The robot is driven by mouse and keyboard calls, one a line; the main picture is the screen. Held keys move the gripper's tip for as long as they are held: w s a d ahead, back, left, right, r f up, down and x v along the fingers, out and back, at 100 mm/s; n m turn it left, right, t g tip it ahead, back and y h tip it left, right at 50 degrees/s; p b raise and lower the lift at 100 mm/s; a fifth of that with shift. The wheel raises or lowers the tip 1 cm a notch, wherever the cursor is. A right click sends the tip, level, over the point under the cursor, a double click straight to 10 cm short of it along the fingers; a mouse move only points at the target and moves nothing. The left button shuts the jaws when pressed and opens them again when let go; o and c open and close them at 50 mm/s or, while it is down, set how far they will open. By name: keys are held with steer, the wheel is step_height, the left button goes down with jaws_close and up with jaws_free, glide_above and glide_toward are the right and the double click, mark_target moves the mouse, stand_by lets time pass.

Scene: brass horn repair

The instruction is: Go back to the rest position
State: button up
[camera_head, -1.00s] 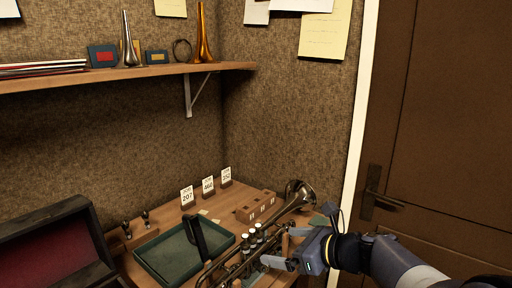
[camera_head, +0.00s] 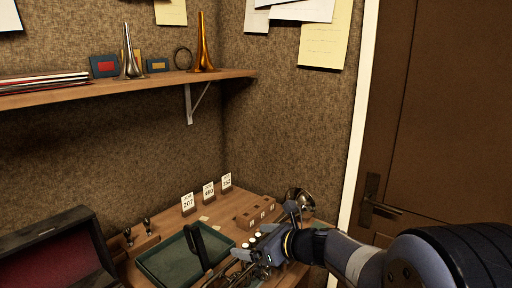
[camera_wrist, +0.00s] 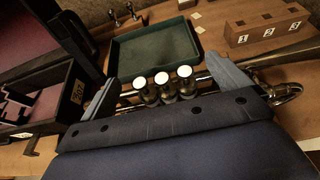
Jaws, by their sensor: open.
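My gripper (camera_head: 242,262) is at the front of the workbench, over the valve section of a brass trumpet (camera_head: 301,197). In the wrist view my gripper (camera_wrist: 168,82) has its two fingers wide apart, with the trumpet's three valve caps (camera_wrist: 163,87) showing between them. Nothing is visibly held. I cannot tell whether the fingers touch the trumpet. My arm hides much of its tubing in the head view; the bell shows behind.
A green tray (camera_head: 165,262) lies left of my gripper, with a dark upright piece at its edge. A wooden numbered block (camera_head: 256,214) and number cards (camera_head: 208,190) stand behind. An open case (camera_head: 60,250) is at left, a shelf (camera_head: 150,83) above, a door (camera_head: 440,120) at right.

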step_height(320, 180, up, 9)
steer(key=p, duration=0.7)
steer(key=shift+r+p, duration=0.2)
steer(key=shift+p, duration=0.1)
steer(key=shift+s, duration=0.1)
